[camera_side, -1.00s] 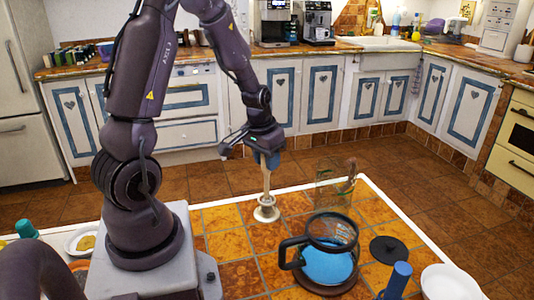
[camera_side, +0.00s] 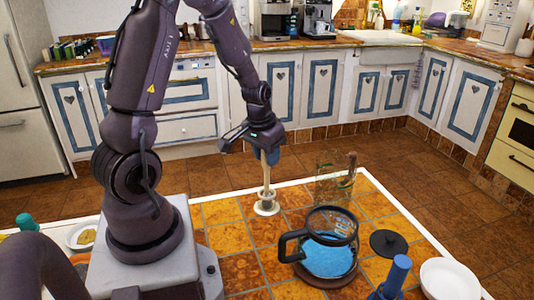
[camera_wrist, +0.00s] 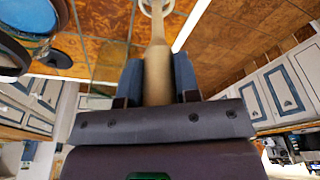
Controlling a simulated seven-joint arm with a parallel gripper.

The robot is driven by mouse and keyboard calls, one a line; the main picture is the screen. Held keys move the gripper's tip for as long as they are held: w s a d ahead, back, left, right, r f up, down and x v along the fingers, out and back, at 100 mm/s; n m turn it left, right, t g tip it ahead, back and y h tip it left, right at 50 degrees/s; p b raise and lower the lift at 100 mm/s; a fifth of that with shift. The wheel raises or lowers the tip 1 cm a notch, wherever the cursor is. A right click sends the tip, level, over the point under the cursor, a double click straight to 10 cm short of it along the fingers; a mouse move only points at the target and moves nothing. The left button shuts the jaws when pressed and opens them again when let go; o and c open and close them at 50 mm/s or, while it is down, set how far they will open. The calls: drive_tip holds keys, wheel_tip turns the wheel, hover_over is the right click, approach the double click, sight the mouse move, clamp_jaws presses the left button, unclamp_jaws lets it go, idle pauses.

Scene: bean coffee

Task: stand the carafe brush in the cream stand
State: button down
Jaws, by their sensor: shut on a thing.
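My gripper (camera_side: 267,157) is shut on the tan handle of the carafe brush (camera_side: 267,178). In the wrist view its two blue fingers (camera_wrist: 157,82) pinch the handle (camera_wrist: 157,60) from both sides. The brush hangs near upright, with its lower end down at the cream stand (camera_side: 266,208) on the tiled table. The stand's cup hides the bottom of the brush, and I cannot tell whether it rests on the stand's base. The stand shows in part at the top of the wrist view (camera_wrist: 154,4).
A glass carafe (camera_side: 328,252) with blue contents stands to the right and nearer. A clear container (camera_side: 334,178) stands behind it. The tiles left of the stand are clear.

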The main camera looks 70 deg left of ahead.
drive_tip(key=c, duration=0.8)
unclamp_jaws()
drive_tip(key=shift+o, duration=0.2)
wheel_tip(320, 180, up, 13)
drive_tip(key=s+d, duration=0.1)
drive_tip(key=s, duration=0.1)
drive_tip(key=s+d+r+m+t, duration=0.1)
drive_tip(key=s+d+r+m, duration=0.1)
drive_tip(key=d, duration=0.7)
drive_tip(key=s+d+r+m+t+h, duration=0.1)
drive_tip(key=s+d+r+m+t, duration=0.1)
drive_tip(key=d, duration=0.8)
wheel_tip(320, 180, up, 3)
drive_tip(key=shift+s+r+m+t, duration=0.1)
drive_tip(key=shift+s+m+t, duration=0.2)
drive_tip(key=shift+s+m, duration=0.65)
